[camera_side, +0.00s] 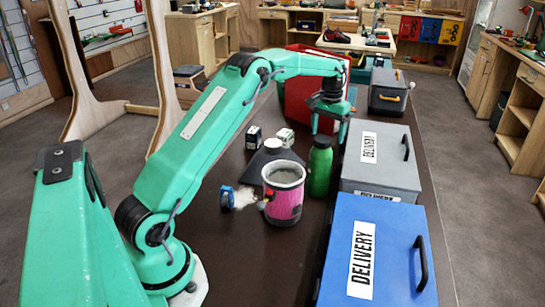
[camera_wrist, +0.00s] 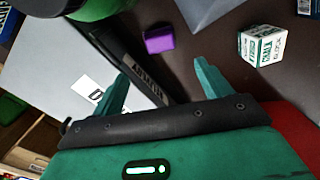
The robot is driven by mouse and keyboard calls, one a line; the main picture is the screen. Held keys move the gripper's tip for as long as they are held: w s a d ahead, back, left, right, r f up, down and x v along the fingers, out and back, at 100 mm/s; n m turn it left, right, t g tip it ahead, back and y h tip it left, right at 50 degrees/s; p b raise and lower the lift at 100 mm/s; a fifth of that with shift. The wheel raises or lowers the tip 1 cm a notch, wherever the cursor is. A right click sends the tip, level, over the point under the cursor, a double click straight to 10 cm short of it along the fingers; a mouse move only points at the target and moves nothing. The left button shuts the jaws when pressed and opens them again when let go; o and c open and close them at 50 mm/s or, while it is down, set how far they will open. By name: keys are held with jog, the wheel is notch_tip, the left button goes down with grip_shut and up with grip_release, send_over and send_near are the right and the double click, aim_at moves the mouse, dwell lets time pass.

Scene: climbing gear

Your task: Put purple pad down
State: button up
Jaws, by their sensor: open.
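The purple pad (camera_wrist: 158,39) is a small block on the dark tabletop in the wrist view, beyond my fingertips and roughly between them in the picture. It is apart from both fingers. I cannot make it out in the side view. My gripper (camera_wrist: 161,62) is open, with its two green fingers spread and nothing between them. In the side view my gripper (camera_side: 329,128) points down above the table, behind the green bottle (camera_side: 320,167) and beside the grey delivery box (camera_side: 376,155).
A blue delivery box (camera_side: 388,225) stands in front of the grey one. A red container (camera_side: 303,95) is behind my gripper. The table's front is clear.

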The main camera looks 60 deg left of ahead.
jog(key=s+d+r+m+t, duration=0.2)
jog(key=s+d+r+t, duration=0.1)
jog(key=s+d+r, duration=1.1)
jog(key=s+d+f+m+t, duration=0.1)
jog(key=s+d, duration=0.2)
jog(key=s, duration=0.7)
jog(key=s+d+f+m+t, duration=0.1)
jog(key=s+d, duration=0.3)
jog(key=s, duration=0.7)
jog(key=shift+t, duration=0.3)
jog(key=shift+f, duration=0.1)
jog(key=shift+c, duration=1.2)
